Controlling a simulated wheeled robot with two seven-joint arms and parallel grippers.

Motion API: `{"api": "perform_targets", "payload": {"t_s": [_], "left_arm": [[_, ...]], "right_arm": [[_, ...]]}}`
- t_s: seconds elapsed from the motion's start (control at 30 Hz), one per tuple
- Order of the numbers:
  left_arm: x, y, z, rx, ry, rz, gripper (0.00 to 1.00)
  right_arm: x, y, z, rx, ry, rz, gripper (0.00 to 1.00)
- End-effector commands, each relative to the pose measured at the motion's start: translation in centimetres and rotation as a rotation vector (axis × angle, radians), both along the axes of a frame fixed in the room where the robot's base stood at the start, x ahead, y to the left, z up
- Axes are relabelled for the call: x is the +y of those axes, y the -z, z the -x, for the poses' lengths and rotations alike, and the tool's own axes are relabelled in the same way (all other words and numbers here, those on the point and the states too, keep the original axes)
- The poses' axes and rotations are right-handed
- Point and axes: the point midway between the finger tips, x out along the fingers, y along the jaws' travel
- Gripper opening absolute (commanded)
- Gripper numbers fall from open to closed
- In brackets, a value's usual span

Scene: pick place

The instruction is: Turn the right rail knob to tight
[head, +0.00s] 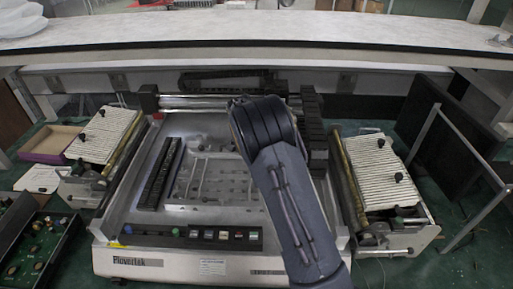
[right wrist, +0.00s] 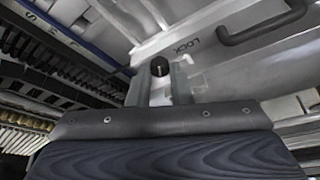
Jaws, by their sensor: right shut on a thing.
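In the right wrist view a small round black knob (right wrist: 159,66) sits between the fingertips of my right gripper (right wrist: 160,82), which is shut on it. The word LOCK is printed on the pale metal surface right of the knob. I cannot tell which way the knob is turned. In the head view my dark right arm reaches over the right half of the flatbed machine (head: 115,252) and hides the gripper and the knob. My left gripper is not in view.
A curved dark handle (right wrist: 262,28) stands right of the knob in the wrist view. In the head view ribbed feeder racks flank the machine, left (head: 101,137) and right (head: 375,170). A dark panel (head: 440,125) stands at far right, and a shelf (head: 270,30) crosses behind.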

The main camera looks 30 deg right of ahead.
Motion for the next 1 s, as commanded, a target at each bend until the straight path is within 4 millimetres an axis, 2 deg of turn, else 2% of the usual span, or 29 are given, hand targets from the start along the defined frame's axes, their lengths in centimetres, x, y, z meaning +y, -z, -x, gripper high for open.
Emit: {"api": "perform_targets", "payload": {"t_s": [0.3,0.33,0.47,0.77,0.87,1.0], "left_arm": [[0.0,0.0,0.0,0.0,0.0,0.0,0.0],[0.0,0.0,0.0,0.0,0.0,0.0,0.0],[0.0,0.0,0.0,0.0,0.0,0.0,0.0],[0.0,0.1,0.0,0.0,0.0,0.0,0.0],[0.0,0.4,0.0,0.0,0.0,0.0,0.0],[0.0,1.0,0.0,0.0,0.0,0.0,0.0]], "right_arm": [[0.0,0.0,0.0,-0.001,0.014,-0.002,0.0],[0.0,0.0,0.0,-0.001,0.014,-0.002,0.22],[0.0,0.0,0.0,-0.001,0.014,-0.001,0.39],[0.1,-0.2,0.0,-0.002,0.012,-0.001,0.4],[0.4,-0.9,0.1,-0.002,0.012,-0.001,0.4],[1.2,-3.1,0.5,-0.006,0.011,-0.001,0.4]]}}
